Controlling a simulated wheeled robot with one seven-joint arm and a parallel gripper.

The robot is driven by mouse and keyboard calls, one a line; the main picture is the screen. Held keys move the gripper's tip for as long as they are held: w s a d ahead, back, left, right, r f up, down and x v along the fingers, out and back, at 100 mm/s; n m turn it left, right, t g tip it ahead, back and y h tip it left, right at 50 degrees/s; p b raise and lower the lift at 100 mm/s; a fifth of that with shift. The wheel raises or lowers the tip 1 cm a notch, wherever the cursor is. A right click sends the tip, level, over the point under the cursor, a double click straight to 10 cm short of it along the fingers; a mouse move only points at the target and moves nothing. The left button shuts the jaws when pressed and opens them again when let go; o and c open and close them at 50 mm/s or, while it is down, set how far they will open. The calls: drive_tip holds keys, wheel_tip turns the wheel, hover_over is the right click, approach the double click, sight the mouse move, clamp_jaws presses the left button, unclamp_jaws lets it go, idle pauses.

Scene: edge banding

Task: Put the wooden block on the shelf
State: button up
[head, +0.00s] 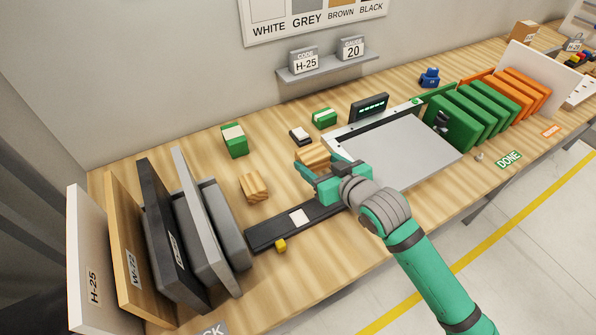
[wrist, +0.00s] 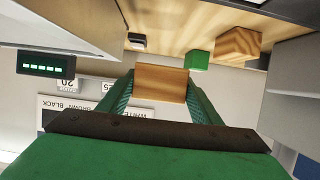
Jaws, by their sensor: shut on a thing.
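My gripper (head: 319,167) is above the workbench, left of the grey panel. It is shut on a wooden block (head: 312,154), which shows between the two green fingers (wrist: 162,98) in the wrist view (wrist: 162,80). The held block appears raised off the bench. A second wooden block (head: 254,187) lies on the bench to the left, and it also shows in the wrist view (wrist: 238,44). The grey shelf (head: 335,67) is on the wall behind the bench, above and beyond my gripper.
Green blocks (head: 235,146) (head: 324,121) and a small dark-and-white item (head: 300,136) lie between my gripper and the wall. A small display (head: 369,108) stands below the shelf. Upright boards (head: 160,215) fill the left. Green and orange panels (head: 455,120) stand at right.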

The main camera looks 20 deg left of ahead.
hover_over(297, 179)
drive_tip(key=f, duration=0.6)
drive_tip(key=shift+s+d, duration=0.2)
drive_tip(key=shift+d, duration=0.05)
drive_tip(key=shift+w+a+f, duration=0.1)
drive_tip(key=shift+a+f, duration=0.05)
drive_tip(key=shift+f, duration=0.75)
drive_tip(key=shift+a+f, duration=0.1)
drive_tip(key=shift+f, duration=0.75)
drive_tip(key=o, duration=1.1)
drive_tip(key=shift+f, duration=0.15)
drive_tip(key=shift+o, duration=0.2)
